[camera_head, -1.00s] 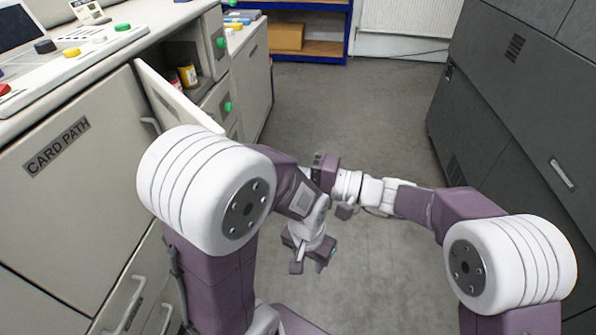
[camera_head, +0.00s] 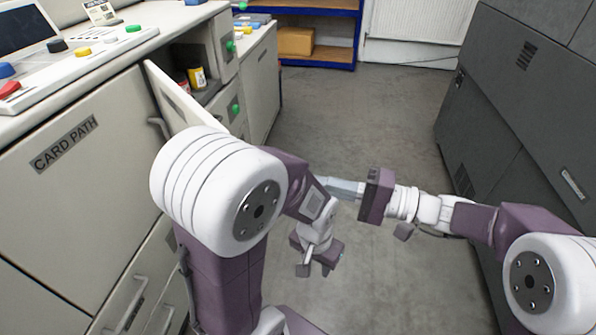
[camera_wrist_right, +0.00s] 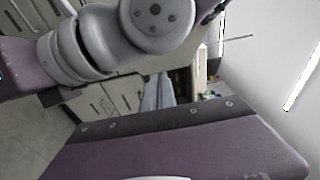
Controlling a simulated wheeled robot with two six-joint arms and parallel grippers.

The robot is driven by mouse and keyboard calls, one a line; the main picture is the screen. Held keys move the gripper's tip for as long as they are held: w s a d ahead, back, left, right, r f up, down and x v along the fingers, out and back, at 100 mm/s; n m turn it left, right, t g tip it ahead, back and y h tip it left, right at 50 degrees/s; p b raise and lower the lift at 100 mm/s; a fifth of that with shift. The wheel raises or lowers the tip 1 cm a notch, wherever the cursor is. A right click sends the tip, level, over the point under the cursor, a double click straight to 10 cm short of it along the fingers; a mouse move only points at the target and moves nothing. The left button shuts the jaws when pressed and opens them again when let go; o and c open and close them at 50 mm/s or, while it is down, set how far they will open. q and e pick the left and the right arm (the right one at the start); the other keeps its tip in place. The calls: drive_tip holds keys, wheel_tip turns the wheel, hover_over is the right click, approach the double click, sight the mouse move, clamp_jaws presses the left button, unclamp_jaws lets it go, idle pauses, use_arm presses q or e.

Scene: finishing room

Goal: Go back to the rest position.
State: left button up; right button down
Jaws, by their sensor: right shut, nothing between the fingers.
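My left arm comes in from the left, and its gripper (camera_head: 318,262) hangs low over the floor in the middle of the head view. Its fingers are small and partly hidden, so I cannot tell whether they are apart. My right gripper (camera_head: 343,188) points left across the middle of the head view, just beyond the left forearm. Its grey fingers are together with nothing between them. They also show side by side in the right wrist view (camera_wrist_right: 158,93). I see no object held by either gripper.
A beige cabinet marked CARD PATH (camera_head: 65,190) runs along the left, with an open door (camera_head: 185,97) near my left arm. Yellow and red containers (camera_head: 197,78) stand inside. A dark grey cabinet (camera_head: 520,120) borders the right. The floor (camera_head: 350,110) between is clear.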

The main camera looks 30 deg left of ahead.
drive_tip(key=shift+s+v, duration=0.2)
drive_tip(key=shift+v, duration=0.95)
drive_tip(key=shift+w+d+f, duration=0.1)
drive_tip(key=w+d+r+t, duration=0.2)
drive_tip(key=d+r, duration=0.1)
drive_tip(key=d, duration=0.1)
drive_tip(key=s+d+f+m+h, duration=0.1)
drive_tip(key=s+d+f+h, duration=0.25)
drive_tip(key=d+f, duration=0.25)
drive_tip(key=s+d+f+m+t+h, duration=0.1)
drive_tip(key=s+d+f+h, duration=0.1)
drive_tip(key=d+f+h, duration=0.35)
drive_tip(key=s+d+f+h, duration=0.2)
drive_tip(key=s+d+f, duration=0.1)
drive_tip(key=d+f, duration=0.35)
drive_tip(key=w+d+f+m+t+h, duration=0.1)
drive_tip(key=d+f+t+h, duration=0.2)
drive_tip(key=d, duration=0.4)
drive_tip(key=w+d+f+h, duration=0.1)
drive_tip(key=d+f+h, duration=0.25)
drive_tip(key=d, duration=0.35)
wheel_tip(320, 180, up, 26)
drive_tip(key=p, duration=2.6)
drive_tip(key=shift+p, duration=0.4)
